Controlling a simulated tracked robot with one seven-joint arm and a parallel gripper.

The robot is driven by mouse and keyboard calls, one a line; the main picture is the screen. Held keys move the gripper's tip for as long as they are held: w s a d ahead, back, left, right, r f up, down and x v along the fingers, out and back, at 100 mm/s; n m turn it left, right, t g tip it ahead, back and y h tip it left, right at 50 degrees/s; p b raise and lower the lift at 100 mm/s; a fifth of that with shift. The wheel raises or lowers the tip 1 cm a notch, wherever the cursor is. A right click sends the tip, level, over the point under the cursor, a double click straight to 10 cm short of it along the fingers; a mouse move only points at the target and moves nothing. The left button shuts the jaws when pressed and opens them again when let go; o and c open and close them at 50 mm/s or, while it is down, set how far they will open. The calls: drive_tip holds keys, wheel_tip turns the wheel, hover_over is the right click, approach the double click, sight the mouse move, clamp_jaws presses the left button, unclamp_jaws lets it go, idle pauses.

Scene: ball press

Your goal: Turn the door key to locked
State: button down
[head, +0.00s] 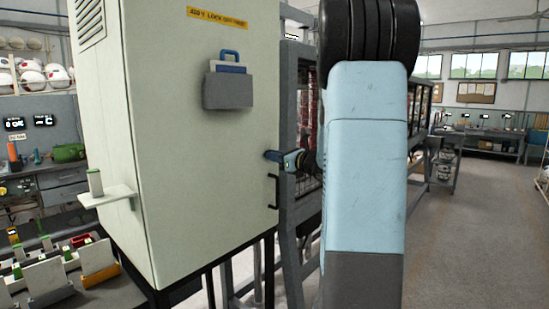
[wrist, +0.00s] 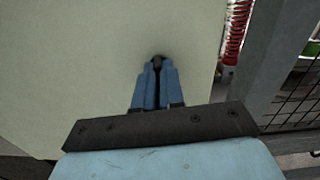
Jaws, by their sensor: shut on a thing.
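The cream cabinet door (head: 195,130) stands upright in the head view, with a dark handle (head: 273,191) near its right edge. My gripper (head: 272,156) reaches the door's right side just above that handle. In the wrist view my gripper (wrist: 157,76) points at the door panel (wrist: 90,60), its blue fingers closed together on a small dark key (wrist: 157,60). Only the key's dark end shows between the fingertips. The lock face and the key's turn angle cannot be made out. In the head view the key is hidden by the fingers.
A grey pocket (head: 228,91) with a blue folder hangs on the door. A small shelf (head: 108,196) juts from the cabinet's left side. A grey mesh frame (head: 290,120) stands right beside the cabinet. Open floor (head: 460,240) lies at the right.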

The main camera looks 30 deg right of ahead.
drive_tip(key=shift+f+m, duration=0.1)
drive_tip(key=shift+m, duration=0.5)
drive_tip(key=c, duration=1.2)
unclamp_jaws()
drive_tip(key=shift+c, duration=0.2)
drive_tip(key=v, duration=1.3)
drive_tip(key=shift+s, duration=0.35)
